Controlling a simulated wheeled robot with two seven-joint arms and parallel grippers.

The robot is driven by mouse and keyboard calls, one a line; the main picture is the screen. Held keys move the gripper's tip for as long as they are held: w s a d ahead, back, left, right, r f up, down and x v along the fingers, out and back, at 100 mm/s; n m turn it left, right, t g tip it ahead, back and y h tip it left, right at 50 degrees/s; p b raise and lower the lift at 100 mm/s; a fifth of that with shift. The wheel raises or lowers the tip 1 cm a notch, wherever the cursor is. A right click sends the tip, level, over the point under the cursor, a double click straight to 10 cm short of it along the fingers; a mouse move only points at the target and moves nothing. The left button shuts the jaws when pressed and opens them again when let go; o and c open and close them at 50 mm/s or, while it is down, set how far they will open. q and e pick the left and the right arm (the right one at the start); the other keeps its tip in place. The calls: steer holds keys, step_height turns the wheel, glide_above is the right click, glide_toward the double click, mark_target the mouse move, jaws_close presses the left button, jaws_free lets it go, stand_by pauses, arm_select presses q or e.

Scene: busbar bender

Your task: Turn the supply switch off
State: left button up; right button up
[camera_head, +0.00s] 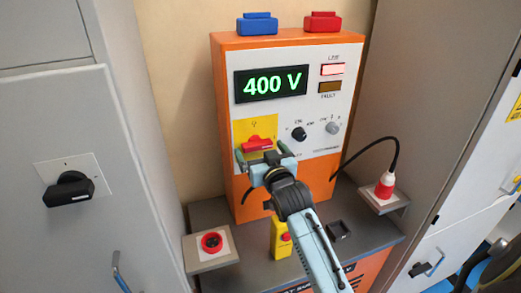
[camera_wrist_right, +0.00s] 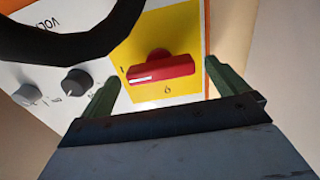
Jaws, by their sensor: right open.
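The supply switch is a red rotary handle (camera_head: 257,143) on a yellow plate (camera_head: 242,128) at the lower left of the orange unit's white front panel. Its handle lies roughly crosswise. It also shows in the right wrist view, where the red handle (camera_wrist_right: 160,71) has a white mark at its left end. My right gripper (camera_head: 261,152) is open in front of the switch. Its two green fingers stand one beyond each end of the handle, with visible gaps in the wrist view. My left gripper is not in view.
The display (camera_head: 271,84) reads 400 V, and the LINE lamp (camera_head: 333,69) is lit. A black knob (camera_head: 298,134) and a grey knob (camera_head: 332,128) sit right of the switch. A red plug (camera_head: 385,186) with black cable stands further right. Grey cabinets flank the unit.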

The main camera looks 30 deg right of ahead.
steer(key=shift+w+d, duration=0.1)
steer(key=shift+w, duration=0.2)
steer(key=c, duration=1)
